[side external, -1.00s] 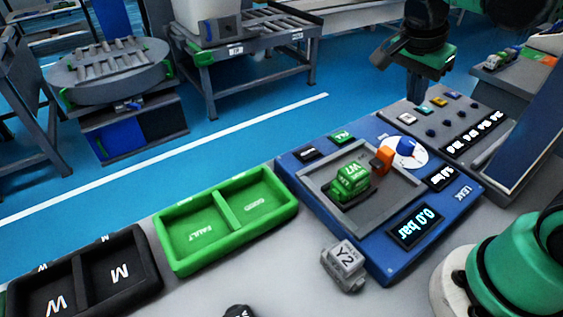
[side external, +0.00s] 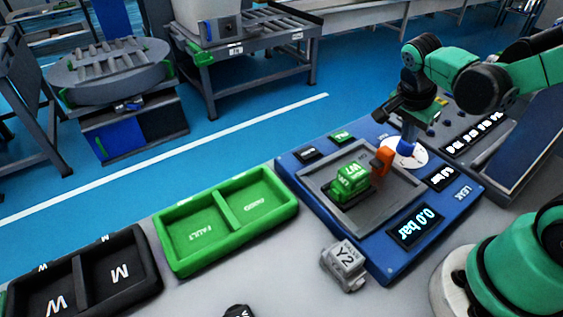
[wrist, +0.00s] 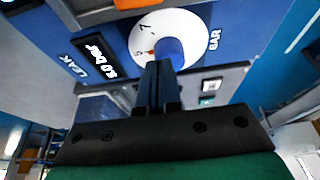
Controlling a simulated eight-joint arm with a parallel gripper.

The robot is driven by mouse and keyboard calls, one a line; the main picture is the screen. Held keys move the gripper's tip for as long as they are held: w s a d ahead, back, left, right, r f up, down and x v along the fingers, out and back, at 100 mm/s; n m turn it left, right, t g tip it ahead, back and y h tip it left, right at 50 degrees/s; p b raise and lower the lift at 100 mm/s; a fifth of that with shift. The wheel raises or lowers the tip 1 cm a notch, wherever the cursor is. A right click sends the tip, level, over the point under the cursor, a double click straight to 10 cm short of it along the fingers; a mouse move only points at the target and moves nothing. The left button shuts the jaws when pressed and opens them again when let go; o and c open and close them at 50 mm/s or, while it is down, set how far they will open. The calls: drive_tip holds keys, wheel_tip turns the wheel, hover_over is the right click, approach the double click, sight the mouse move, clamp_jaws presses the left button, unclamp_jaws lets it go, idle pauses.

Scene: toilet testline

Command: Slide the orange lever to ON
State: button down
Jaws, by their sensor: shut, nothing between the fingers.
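The orange lever (side external: 382,160) stands upright beside the green valve block (side external: 350,184) in the grey recess of the blue leak test panel (side external: 375,255). My gripper (side external: 406,140) is just right of and behind the lever, apart from it, over the white dial (side external: 416,158). In the wrist view my gripper's fingers (wrist: 160,80) are shut and empty, pointing at the blue knob (wrist: 169,50) on the dial; I cannot tell whether they touch it.
A green two-part tray (side external: 225,219) and a black tray (side external: 85,273) lie left of the panel. A grey Y2 block (side external: 345,264) sits by its front edge. A display (side external: 415,226) reads 0.0 bar. A button panel (side external: 470,130) stands behind right.

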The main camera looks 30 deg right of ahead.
sight(384, 151)
drive_tip(key=shift+a, duration=2)
drive_tip(key=shift+a, duration=1.7)
drive_tip(key=d, duration=0.2)
drive_tip(key=d+r, duration=0.1)
drive_tip(key=d, duration=0.1)
drive_tip(key=v, duration=0.9)
drive_tip(key=shift+a, duration=0.1)
